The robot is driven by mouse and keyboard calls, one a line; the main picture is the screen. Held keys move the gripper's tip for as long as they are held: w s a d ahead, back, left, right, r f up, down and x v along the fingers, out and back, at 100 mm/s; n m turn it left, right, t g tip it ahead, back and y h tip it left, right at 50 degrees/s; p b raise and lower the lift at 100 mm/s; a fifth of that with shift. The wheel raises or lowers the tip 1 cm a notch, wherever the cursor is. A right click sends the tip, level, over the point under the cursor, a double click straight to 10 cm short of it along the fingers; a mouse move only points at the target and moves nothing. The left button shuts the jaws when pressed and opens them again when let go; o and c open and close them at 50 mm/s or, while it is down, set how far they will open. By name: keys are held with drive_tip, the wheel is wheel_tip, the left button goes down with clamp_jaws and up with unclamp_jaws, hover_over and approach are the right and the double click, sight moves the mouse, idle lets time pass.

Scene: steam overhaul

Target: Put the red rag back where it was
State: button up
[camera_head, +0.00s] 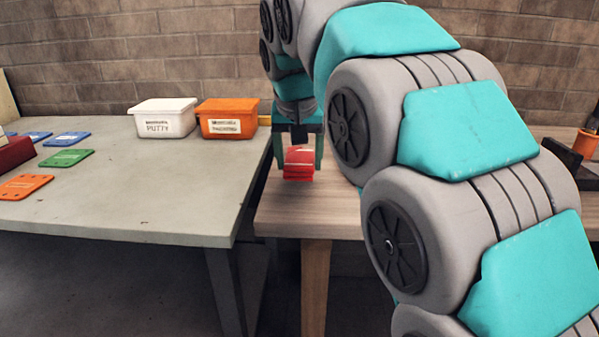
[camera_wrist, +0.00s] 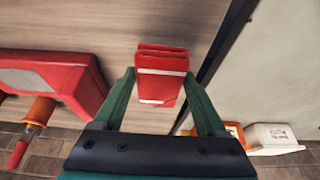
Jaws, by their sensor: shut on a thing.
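The red rag (camera_head: 299,163) is a small folded stack with a pale stripe. My gripper (camera_head: 299,165) is shut on it, at the left end of the wooden table (camera_head: 345,205). In the wrist view the rag (camera_wrist: 162,65) sits between the two green fingers of my gripper (camera_wrist: 163,85). The wooden tabletop shows behind it. I cannot tell whether the rag touches the tabletop or is a little above it.
A grey table (camera_head: 120,215) stands to the left, a narrow gap away. It bears a white putty box (camera_head: 163,121), an orange packing box (camera_head: 228,122) and several coloured plates. A red box-like thing (camera_wrist: 60,80) is left of the rag in the wrist view.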

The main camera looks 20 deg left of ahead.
drive_tip(key=shift+w+a, duration=0.15)
drive_tip(key=shift+w, duration=0.05)
drive_tip(key=shift+s+f, duration=0.1)
drive_tip(key=shift+f, duration=1.6)
drive_tip(key=shift+f, duration=0.2)
drive_tip(key=o, duration=1.2)
drive_tip(key=shift+o, duration=0.2)
